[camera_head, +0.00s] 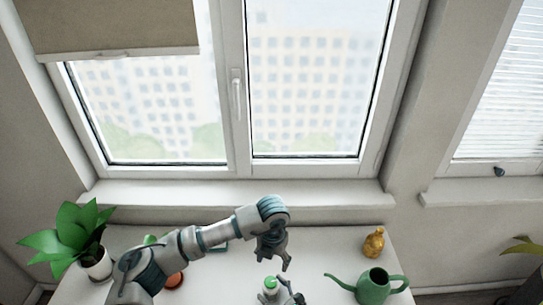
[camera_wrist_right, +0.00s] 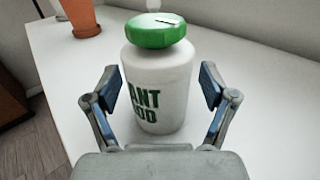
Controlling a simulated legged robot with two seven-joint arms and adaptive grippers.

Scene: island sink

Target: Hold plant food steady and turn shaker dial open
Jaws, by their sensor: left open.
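The plant food (camera_wrist_right: 158,92) is a white bottle with green lettering, standing upright on the white table. Its green shaker dial (camera_wrist_right: 157,30) is on top, with a small mark on it. In the head view the bottle's green top (camera_head: 270,282) shows near the front of the table. My right gripper (camera_wrist_right: 156,88) is open, with one finger on each side of the bottle and gaps between. It shows only partly in the head view (camera_head: 294,299). My left gripper (camera_head: 287,262) is open and empty, above and behind the bottle, pointing down.
A green watering can (camera_head: 372,286) stands right of the bottle. A yellow figurine (camera_head: 374,242) is at the back right. A potted plant (camera_head: 95,262) stands at the left. A terracotta pot (camera_wrist_right: 80,16) is beyond the bottle. A window (camera_head: 240,90) is behind the table.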

